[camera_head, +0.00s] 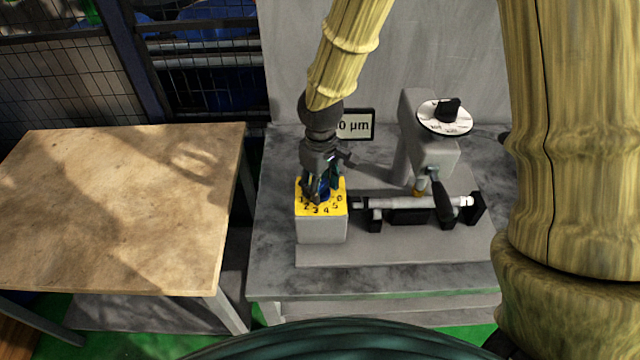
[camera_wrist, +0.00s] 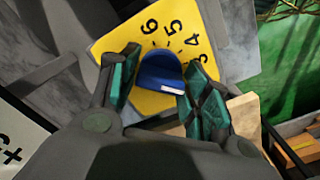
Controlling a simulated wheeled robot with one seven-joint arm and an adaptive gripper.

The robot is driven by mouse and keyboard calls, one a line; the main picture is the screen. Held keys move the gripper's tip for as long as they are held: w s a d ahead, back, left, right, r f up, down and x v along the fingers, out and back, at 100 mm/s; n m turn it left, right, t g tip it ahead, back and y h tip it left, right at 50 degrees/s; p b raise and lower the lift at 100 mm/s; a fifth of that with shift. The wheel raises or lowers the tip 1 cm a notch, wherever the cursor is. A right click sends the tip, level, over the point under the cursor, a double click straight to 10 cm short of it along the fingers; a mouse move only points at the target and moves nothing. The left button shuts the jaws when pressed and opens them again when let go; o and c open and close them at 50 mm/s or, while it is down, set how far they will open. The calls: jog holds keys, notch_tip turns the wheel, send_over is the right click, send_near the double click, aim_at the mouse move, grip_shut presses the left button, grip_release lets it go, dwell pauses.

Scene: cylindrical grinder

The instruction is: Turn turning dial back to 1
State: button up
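The turning dial is a blue knob (camera_wrist: 160,70) with a white mark on a yellow plate (camera_wrist: 125,40) numbered 1 to 6. The plate tops a grey box (camera_head: 321,230) at the front left of the machine. My gripper (camera_wrist: 163,68) is down over the knob, one dark green finger on each side. Yellow plate shows between the left finger and the knob; the right finger is very close to it, and contact there is unclear. In the head view my gripper (camera_head: 322,190) hides most of the knob. The number the knob points at cannot be told.
Right of the dial box are a horizontal shaft (camera_head: 420,203) in black holders and a grey post with a white round dial (camera_head: 444,117). A sign reading "µm" (camera_head: 357,125) stands behind. A bare wooden table (camera_head: 120,205) is on the left, across a gap.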

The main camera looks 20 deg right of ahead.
jog(key=c, duration=0.4)
jog(key=shift+m+p, duration=0.7)
jog(key=shift+m, duration=2.2)
jog(key=o, duration=1)
jog(key=shift+r, duration=0.15)
notch_tip(320, 180, up, 12)
jog(key=shift+f, duration=0.1)
